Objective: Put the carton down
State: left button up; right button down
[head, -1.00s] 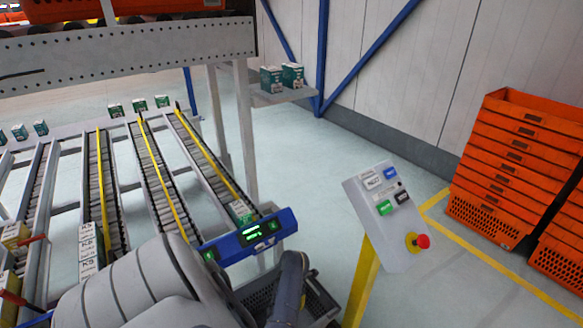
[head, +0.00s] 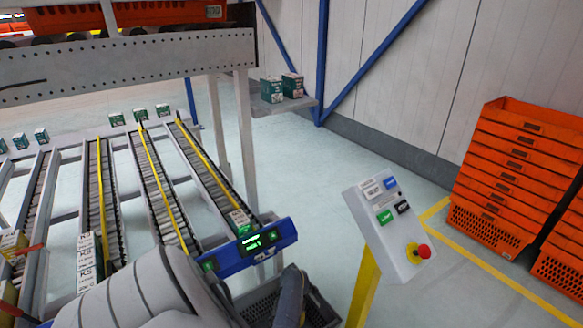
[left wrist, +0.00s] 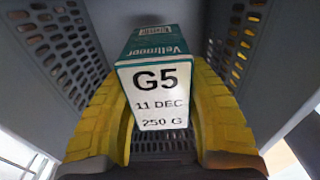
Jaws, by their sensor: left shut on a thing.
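The carton (left wrist: 160,95), white and teal with "G5", "11 DEC" and "250 G" on its near face, is in the left wrist view. My left gripper (left wrist: 158,112) has its yellow fingers shut on the carton's two sides. Both are inside a grey tote with slotted walls (left wrist: 55,35). Whether the carton's underside touches the tote floor cannot be told. In the head view the dark tote (head: 322,312) shows at the bottom, mostly behind my arm; the carton and left gripper are hidden there. My right gripper is in neither view.
A blue display bar (head: 250,246) stands at the end of the sloped roller lanes (head: 205,165). A control panel with a red button (head: 390,230) is right of the tote. Orange totes (head: 515,165) are stacked at the right. Two cartons (head: 281,88) sit on a back shelf.

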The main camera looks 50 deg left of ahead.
pick_arm(q)
jog(key=shift+f, duration=0.4)
jog(key=o, duration=1.3)
jog(key=shift+r, duration=0.1)
jog(key=r, duration=1.3)
jog(key=shift+w, duration=0.3)
